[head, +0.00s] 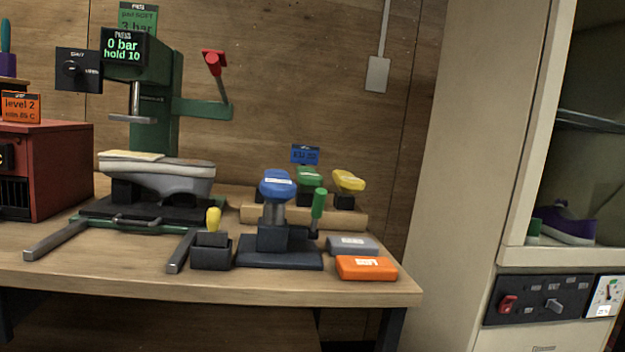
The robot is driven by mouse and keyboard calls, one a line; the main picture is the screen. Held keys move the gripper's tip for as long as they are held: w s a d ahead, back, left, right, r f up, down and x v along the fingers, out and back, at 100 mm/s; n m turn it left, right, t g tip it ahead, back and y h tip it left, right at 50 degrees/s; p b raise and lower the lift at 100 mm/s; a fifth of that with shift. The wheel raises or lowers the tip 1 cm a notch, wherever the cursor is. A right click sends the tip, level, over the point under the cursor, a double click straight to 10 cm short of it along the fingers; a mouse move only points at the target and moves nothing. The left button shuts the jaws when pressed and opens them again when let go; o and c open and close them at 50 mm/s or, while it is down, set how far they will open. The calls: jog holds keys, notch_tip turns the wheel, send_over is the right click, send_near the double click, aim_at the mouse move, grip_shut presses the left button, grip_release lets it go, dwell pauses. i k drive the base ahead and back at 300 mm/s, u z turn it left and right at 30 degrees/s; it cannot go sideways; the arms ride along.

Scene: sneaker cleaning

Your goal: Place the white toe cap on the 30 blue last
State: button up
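A blue last (277,184) stands on a grey post above a dark stand (279,252) near the front of the wooden bench. It has a small light label across its top; its number is too small to read. I cannot make out a white toe cap in this view. My gripper is not in view, so I cannot see whether it holds anything.
A green last (309,178) and a yellow last (348,181) sit on a wooden rack (375,216) behind. A green-handled tool (319,205) stands beside the blue last. Orange (366,268) and grey (352,245) blocks lie right, a dark box (211,256) left. A green press (160,110) stands behind left.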

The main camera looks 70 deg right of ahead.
aim_at(277, 177)
jog(key=z, duration=0.5)
jog(key=i, duration=1)
